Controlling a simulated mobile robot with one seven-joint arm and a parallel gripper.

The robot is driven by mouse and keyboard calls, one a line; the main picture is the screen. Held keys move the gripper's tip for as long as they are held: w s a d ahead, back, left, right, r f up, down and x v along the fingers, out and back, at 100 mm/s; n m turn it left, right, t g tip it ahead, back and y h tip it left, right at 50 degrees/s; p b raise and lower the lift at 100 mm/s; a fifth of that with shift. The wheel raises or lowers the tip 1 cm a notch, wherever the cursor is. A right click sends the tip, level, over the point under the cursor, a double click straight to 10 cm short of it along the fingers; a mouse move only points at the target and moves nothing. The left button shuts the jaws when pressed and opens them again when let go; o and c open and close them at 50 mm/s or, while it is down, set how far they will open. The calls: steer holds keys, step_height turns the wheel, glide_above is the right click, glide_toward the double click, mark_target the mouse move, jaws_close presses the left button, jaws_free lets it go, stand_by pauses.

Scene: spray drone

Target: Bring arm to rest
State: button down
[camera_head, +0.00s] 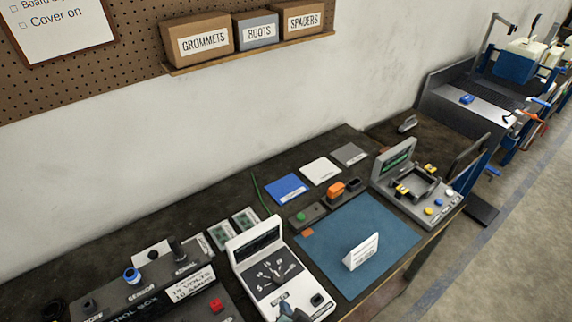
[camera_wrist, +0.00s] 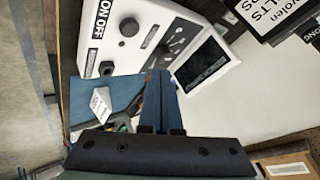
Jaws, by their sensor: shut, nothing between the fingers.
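My gripper (camera_wrist: 158,78) shows in the wrist view with its two blue-grey fingers together and nothing between them. The fingers point toward the white meter (camera_wrist: 150,40), which has a dial, a dark screen and an ON OFF label. In the head view a small part of my gripper (camera_head: 287,308) shows at the bottom edge, in front of the lower face of the white meter (camera_head: 262,258). Whether it touches the meter cannot be told. The rest of my arm is out of the head view.
A blue mat (camera_head: 335,275) with a white folded card (camera_head: 361,251) lies right of the meter. A control box (camera_head: 150,296) stands at left. A grey test fixture (camera_head: 408,185) stands at right. A shelf (camera_head: 250,56) holds labelled boxes. The floor (camera_head: 510,255) beyond the bench is clear.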

steer(key=w+a+r+n+t+b, duration=0.1)
steer(key=w+r+t+b, duration=0.2)
steer(key=r, duration=0.7)
steer(key=w+r+n+t+b, duration=0.1)
steer(key=w+r+t, duration=0.3)
steer(key=r, duration=0.7)
steer(key=w+a+r+n+t+b, duration=0.1)
steer(key=w+r+b, duration=0.1)
steer(key=w+r, duration=0.6)
steer(key=s+d+r+n+t+b, duration=0.1)
steer(key=s+r+t, duration=0.25)
steer(key=r, duration=0.65)
steer(key=s+r+n+t+b, duration=0.15)
steer(key=s+r, duration=0.25)
steer(key=r, duration=0.7)
steer(key=s+d+r+n+t+h+b, duration=0.1)
steer(key=s+r+t, duration=0.4)
steer(key=s+r, duration=0.8)
steer(key=shift+s+r+h+b, duration=0.3)
steer(key=shift+h+b, duration=0.2)
steer(key=shift+b, duration=0.4)
